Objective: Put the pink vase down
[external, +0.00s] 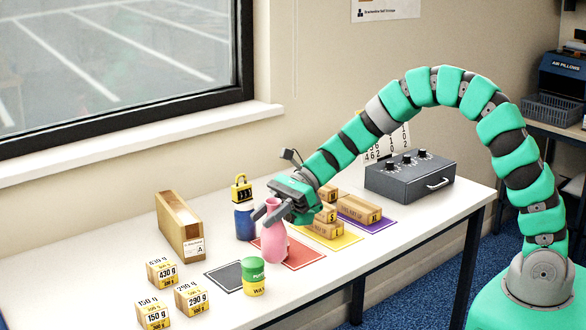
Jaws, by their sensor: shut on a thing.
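The pink vase (274,246) is upright over or on the red mat (303,253), near the mat's left part. My gripper (271,213) comes from the right and is shut on the vase's neck. The vase's upper part shows between the fingers. I cannot tell whether the vase's base touches the mat or hangs a little above it.
A blue container (244,222) and a yellow padlock (242,188) are just behind the vase. A green-and-yellow tin (254,276) stands in front, beside a black mat (226,276). Weight-marked boxes (191,299) stand at front left.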

